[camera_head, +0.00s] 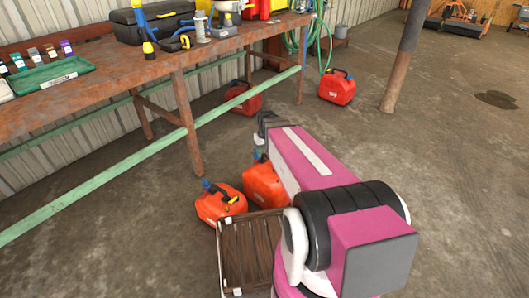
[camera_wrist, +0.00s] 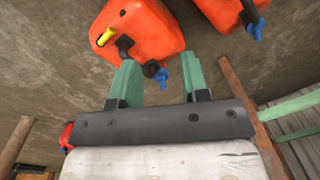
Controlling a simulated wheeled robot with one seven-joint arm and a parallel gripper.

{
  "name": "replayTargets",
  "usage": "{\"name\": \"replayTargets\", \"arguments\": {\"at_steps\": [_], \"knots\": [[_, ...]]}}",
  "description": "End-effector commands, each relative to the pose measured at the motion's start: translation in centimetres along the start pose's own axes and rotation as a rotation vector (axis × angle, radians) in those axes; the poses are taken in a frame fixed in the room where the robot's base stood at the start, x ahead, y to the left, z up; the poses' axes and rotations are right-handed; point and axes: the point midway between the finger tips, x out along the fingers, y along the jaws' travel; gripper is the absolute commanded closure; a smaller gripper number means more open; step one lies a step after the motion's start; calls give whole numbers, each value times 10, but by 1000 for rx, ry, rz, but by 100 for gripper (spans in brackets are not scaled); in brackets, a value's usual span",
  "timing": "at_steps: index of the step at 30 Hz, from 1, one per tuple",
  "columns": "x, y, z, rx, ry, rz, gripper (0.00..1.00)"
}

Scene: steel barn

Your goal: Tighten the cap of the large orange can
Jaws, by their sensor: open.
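Two orange cans stand close together on the floor in the head view. The right, seemingly larger can (camera_head: 262,188) is partly hidden by my arm; the left can (camera_head: 220,207) has a blue spout and a yellow part. In the wrist view an orange can (camera_wrist: 142,32) fills the top middle, with a yellow part, a black cap (camera_wrist: 150,69) and a blue spout tip (camera_wrist: 162,77). My gripper (camera_wrist: 159,72) is open, its green fingers either side of the cap and spout in the picture. Contact cannot be told. A second orange can (camera_wrist: 212,12) is at the top right.
A rusty workbench (camera_head: 110,82) with a green rail (camera_head: 100,185) runs along the left. Red cans stand behind, one under the bench (camera_head: 243,98) and one farther right (camera_head: 337,87). Floor at right is clear around a post (camera_head: 402,60).

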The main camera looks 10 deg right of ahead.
Motion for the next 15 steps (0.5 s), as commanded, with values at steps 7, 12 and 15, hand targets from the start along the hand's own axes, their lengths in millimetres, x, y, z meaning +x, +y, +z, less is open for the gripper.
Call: {"name": "replayTargets", "arguments": {"at_steps": [7, 12, 15], "knots": [[1, 1, -4, 0, 0, -1, 58], [15, 8, -46, 3, 1, -20, 58], [30, 18, -92, 6, 2, -43, 58]]}}
